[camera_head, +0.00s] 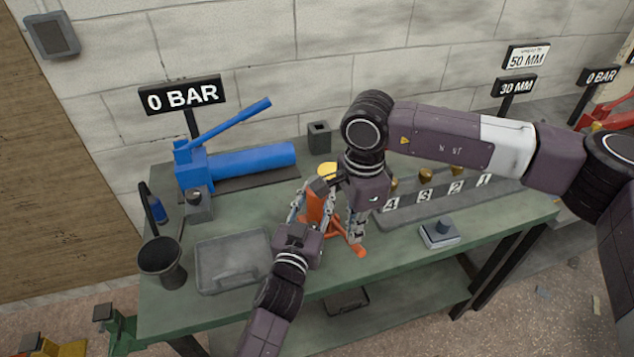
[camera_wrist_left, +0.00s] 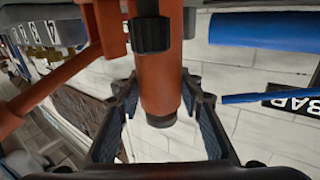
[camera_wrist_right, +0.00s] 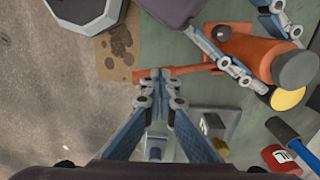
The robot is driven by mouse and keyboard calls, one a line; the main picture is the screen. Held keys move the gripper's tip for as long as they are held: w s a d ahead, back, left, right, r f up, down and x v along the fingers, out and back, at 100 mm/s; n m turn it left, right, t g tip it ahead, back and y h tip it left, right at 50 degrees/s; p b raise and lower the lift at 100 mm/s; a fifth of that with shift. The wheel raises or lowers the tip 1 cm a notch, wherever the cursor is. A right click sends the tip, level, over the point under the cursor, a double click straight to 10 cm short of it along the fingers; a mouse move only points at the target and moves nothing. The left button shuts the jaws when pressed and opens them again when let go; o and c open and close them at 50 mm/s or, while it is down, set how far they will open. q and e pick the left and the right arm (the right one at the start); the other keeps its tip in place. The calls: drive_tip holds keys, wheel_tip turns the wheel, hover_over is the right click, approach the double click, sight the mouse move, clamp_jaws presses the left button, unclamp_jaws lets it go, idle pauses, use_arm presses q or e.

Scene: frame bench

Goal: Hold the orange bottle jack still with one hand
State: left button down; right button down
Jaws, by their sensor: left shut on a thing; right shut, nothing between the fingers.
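The orange bottle jack (camera_head: 316,212) stands upright on the green bench, partly hidden by my arms. My left gripper (camera_head: 312,207) is shut around its body. The left wrist view shows the orange cylinder (camera_wrist_left: 160,80) between the two fingers. My right gripper (camera_head: 357,238) points down beside the jack, shut and empty. Its closed fingertips (camera_wrist_right: 160,74) are close to the jack's orange lever (camera_wrist_right: 185,71) in the right wrist view; I cannot tell whether they touch it. In that view the jack body (camera_wrist_right: 250,52) lies to the right of these fingertips.
A blue pump (camera_head: 240,162) stands at the back left below a "0 BAR" sign (camera_head: 182,95). A grey tray (camera_head: 233,285) and a black cup (camera_head: 161,258) are at front left. A numbered rack (camera_head: 440,200) and a small grey block (camera_head: 440,234) are at right.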

wheel_tip(320, 180, down, 4)
drive_tip(key=shift+r, duration=2.4)
drive_tip(key=shift+f, duration=2.2)
drive_tip(key=shift+r, duration=2.2)
